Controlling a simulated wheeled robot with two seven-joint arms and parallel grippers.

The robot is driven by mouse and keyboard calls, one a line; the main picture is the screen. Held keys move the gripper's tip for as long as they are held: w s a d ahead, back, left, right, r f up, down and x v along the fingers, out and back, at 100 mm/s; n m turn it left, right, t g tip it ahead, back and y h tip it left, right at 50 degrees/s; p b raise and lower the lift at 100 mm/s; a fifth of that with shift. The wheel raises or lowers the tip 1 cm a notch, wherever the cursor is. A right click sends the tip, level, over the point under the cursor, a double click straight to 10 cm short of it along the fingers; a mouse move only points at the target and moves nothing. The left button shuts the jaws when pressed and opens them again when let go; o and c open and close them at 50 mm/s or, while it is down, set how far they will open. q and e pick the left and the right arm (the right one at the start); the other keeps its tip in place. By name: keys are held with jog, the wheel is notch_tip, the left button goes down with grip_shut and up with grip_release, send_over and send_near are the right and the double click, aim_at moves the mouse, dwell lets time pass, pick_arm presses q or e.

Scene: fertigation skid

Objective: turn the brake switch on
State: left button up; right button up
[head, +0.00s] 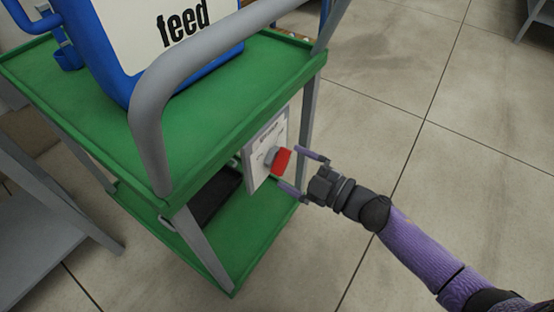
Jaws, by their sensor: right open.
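The brake switch (281,160) is a red knob on a pale panel (255,172) that is fixed to the side of a green cart (283,62), below its top shelf. Small print on the panel is too blurred to read fully. My right gripper (306,171) comes in from the right and is open. Its two purple fingers are spread, one above and one below the level of the red knob. The knob lies just in front of the gap between the fingertips. I cannot tell whether a finger touches it. My left gripper is not in view.
A thick grey handle rail (150,110) curves over the cart's near end. A dark flat object (214,196) lies on the lower shelf. Grey metal structure stands at left.

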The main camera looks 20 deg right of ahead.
aim_at(286, 165)
jog(key=x, duration=0.3)
jog(key=shift+f+b, duration=0.1)
jog(key=shift+b, duration=0.3)
jog(key=shift+w+a, duration=0.15)
jog(key=c, duration=1)
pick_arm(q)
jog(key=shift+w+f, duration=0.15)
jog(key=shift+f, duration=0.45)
pick_arm(e)
jog(key=shift+c, duration=0.2)
